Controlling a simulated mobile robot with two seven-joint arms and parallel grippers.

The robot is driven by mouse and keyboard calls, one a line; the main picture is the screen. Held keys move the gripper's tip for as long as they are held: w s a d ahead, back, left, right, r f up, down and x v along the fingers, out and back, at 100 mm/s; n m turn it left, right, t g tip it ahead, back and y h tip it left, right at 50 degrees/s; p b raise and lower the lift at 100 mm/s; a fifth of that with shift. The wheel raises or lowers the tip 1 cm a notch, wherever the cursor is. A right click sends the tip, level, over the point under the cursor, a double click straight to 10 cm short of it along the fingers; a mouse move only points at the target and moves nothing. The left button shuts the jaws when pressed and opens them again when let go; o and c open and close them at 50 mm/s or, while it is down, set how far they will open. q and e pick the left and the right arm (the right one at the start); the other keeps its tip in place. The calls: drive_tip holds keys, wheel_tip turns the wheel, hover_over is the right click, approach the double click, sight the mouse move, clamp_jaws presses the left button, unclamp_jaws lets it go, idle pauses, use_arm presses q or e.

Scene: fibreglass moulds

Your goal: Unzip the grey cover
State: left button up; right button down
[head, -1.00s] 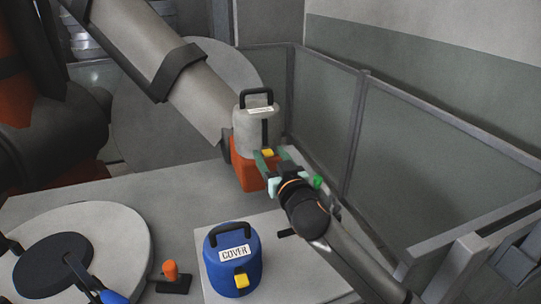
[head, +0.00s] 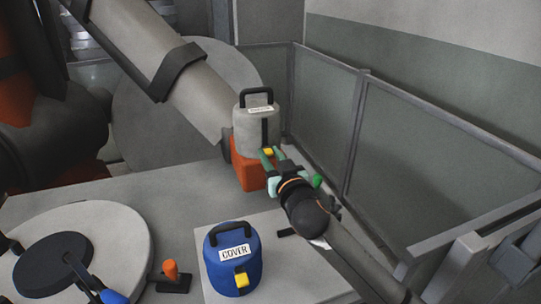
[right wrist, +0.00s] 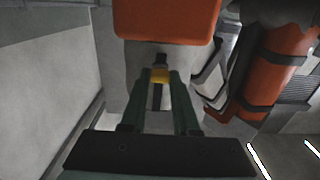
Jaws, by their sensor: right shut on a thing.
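The grey cover (head: 257,132) is a pale grey upright cylinder with a black top handle and a label, standing on an orange block (head: 246,168). A dark zip strip runs down its front, with a yellow pull tab (head: 268,151) near the bottom. My right gripper (head: 271,152) is at the tab, its green fingers shut on it. In the right wrist view the yellow tab (right wrist: 160,75) sits between the two fingertips, against the grey cover (right wrist: 142,60). The fingers partly hide the lower strip. My left gripper is not in view.
A blue cover (head: 233,262) with a yellow tab stands on a pale board at the front. An orange knob (head: 170,271) and a round disc (head: 52,262) are to its left. A large grey and orange arm (head: 160,70) reaches in behind; fence panels (head: 400,150) stand at right.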

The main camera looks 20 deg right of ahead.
sight(264, 119)
idle(0.9)
wheel_tip(264, 119, up, 8)
drive_tip(key=p, duration=0.6)
drive_tip(key=shift+f+p, duration=0.25)
drive_tip(key=shift+p, duration=0.1)
drive_tip(key=c, duration=0.6)
unclamp_jaws()
drive_tip(key=shift+c, duration=0.2)
drive_tip(key=s+b, duration=0.1)
drive_tip(key=s, duration=1.1)
drive_tip(key=shift+s+d+b, duration=0.2)
drive_tip(key=shift+s+b, duration=0.05)
drive_tip(key=shift+b, duration=0.15)
